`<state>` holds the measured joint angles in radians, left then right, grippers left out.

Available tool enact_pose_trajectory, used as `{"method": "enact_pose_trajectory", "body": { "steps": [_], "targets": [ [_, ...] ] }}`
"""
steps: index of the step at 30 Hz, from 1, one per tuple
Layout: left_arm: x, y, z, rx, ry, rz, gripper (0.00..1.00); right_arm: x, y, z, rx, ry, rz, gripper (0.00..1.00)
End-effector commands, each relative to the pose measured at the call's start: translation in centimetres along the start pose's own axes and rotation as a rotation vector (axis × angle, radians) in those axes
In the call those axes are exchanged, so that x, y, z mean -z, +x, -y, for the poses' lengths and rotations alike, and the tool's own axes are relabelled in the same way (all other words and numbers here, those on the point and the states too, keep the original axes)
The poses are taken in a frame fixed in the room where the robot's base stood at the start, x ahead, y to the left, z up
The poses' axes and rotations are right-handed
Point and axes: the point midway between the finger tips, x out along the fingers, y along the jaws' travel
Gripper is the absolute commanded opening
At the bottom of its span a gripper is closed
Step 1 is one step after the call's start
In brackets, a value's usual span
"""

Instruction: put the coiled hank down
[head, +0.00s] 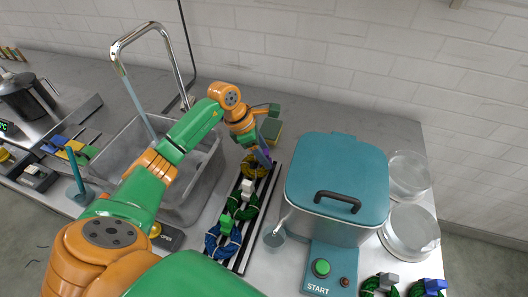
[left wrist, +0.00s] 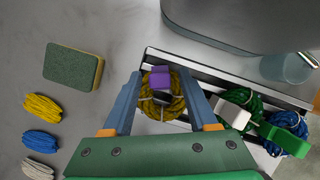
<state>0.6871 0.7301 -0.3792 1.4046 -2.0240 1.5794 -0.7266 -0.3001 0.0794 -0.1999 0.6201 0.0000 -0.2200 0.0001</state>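A yellow coiled hank (head: 252,169) with a purple block lies at the far end of a dark slotted rack (head: 240,262). In the left wrist view the hank (left wrist: 165,108) and its purple block (left wrist: 158,78) sit between the fingertips of my left gripper (left wrist: 162,76). The fingers are apart, with small gaps either side of the block. In the head view my left gripper (head: 263,153) is right over the hank and partly hides it. A green hank (head: 243,205) with a white block and a blue hank (head: 222,242) with a green block share the rack. My right gripper is not in view.
A teal-lidded pot (head: 330,165) stands close right of the rack, a sink (head: 190,195) left. A sponge (left wrist: 73,66) and loose yellow (left wrist: 42,107), blue (left wrist: 41,139) and white (left wrist: 37,170) skeins lie on the counter. Glass bowls (head: 410,232) stand far right.

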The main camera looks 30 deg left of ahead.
Motion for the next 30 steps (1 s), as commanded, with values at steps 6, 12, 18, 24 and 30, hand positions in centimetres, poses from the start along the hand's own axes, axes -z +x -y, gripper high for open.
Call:
{"method": "enact_pose_trajectory", "body": {
  "steps": [6, 12, 18, 24, 30],
  "targets": [
    [-0.1, -2.0, -0.2, -0.005, 0.000, 0.001, 0.59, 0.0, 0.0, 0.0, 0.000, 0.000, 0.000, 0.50],
    [-0.1, -7.3, -0.2, -0.006, 0.000, 0.002, 0.59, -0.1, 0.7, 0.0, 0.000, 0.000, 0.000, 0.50],
    [-0.2, -11.4, -0.1, -0.003, -0.001, 0.001, 0.59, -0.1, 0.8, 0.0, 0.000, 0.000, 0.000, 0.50],
    [-0.1, -12.4, 0.0, 0.000, -0.001, 0.000, 0.59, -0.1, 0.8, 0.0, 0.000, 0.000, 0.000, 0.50],
    [-0.1, -12.3, 0.0, 0.001, -0.001, 0.000, 0.59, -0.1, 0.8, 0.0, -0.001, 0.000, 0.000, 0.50]
  ]
}}
